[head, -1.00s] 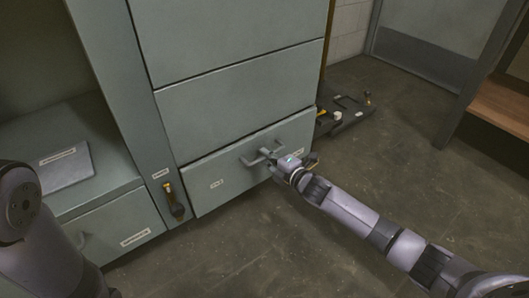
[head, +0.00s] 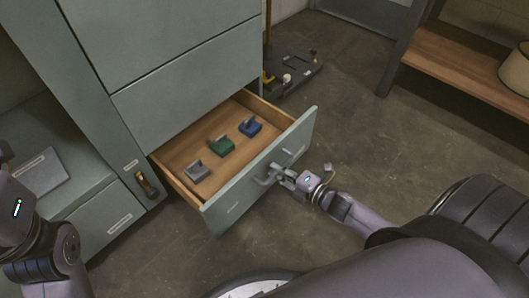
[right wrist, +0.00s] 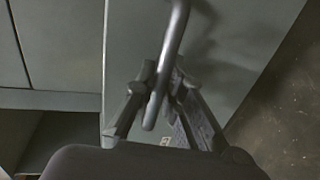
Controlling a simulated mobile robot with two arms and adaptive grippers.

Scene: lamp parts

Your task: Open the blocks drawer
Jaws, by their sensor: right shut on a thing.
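The blocks drawer (head: 238,207) is pulled well out of the grey cabinet in the head view. Its wooden inside shows a grey block (head: 198,173), a green block (head: 221,147) and a blue block (head: 250,127), set in a slanting row. My right gripper (head: 278,175) is at the drawer's front and shut on its grey bar handle (head: 263,181). In the right wrist view the handle (right wrist: 172,55) runs down between the fingers of the right gripper (right wrist: 160,105). My left arm shows at the left edge of the head view, but its gripper does not.
Shut drawers of the cabinet (head: 185,85) stand above the open one. A lower left drawer (head: 103,213) is shut. A dark cart-like object (head: 290,83) is on the floor behind. A wooden shelf (head: 460,68) is at the right. Floor is free around the drawer front.

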